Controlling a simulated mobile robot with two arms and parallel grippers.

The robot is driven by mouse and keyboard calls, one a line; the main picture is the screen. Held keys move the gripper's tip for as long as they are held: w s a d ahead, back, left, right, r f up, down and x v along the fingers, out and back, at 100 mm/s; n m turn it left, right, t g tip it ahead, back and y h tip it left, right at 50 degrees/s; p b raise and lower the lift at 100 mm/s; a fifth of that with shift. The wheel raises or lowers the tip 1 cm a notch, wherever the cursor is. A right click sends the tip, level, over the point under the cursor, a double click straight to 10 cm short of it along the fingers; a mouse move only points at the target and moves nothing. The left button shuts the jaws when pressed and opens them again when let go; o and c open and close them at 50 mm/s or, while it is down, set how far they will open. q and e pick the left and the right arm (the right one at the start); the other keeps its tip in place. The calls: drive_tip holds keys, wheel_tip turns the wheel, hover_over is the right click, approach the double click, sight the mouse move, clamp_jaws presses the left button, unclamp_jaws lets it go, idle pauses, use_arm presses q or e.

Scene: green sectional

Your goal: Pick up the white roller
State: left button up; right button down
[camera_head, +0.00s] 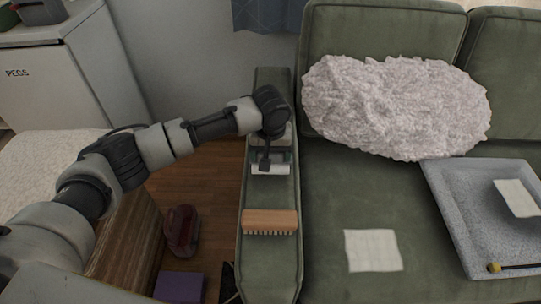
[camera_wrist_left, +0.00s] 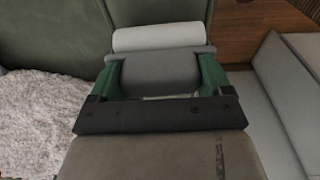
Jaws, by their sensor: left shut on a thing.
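The white roller (camera_head: 270,170) shows as a short white cylinder over the green sofa armrest (camera_head: 254,190). In the left wrist view the roller (camera_wrist_left: 157,37) lies crosswise just beyond my fingertips, with a grey block (camera_wrist_left: 160,72) beside it. My left gripper (camera_head: 269,157) points down over the armrest. In the left wrist view its green-sided fingers (camera_wrist_left: 160,78) are closed on either side of the grey block, which looks like part of the roller. I cannot tell whether the roller touches the armrest. My right gripper is in neither view.
A wooden brush (camera_head: 270,222) lies on the armrest, nearer than the roller. A fluffy pillow (camera_head: 395,105), a pale square cloth (camera_head: 372,250) and a grey tray (camera_head: 455,215) are on the sofa. A white cabinet (camera_head: 70,75) stands at the left. A dark red object (camera_head: 182,230) is on the floor.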

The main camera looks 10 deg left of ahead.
use_arm(q)
drive_tip(key=r, duration=0.1)
drive_tip(key=d+r, duration=0.1)
drive_tip(key=r, duration=0.1)
drive_tip(key=shift+w+d+r, duration=0.15)
drive_tip(key=shift+w, duration=0.05)
drive_tip(key=w+d+r, duration=0.3)
drive_tip(key=d+r, duration=0.3)
drive_tip(key=d, duration=0.3)
drive_tip(key=shift+w+d+p, duration=0.35)
drive_tip(key=shift+p, duration=0.1)
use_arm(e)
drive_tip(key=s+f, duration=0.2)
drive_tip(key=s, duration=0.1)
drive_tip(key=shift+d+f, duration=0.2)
use_arm(q)
drive_tip(key=o, duration=0.5)
drive_tip(key=shift+c, duration=1.8)
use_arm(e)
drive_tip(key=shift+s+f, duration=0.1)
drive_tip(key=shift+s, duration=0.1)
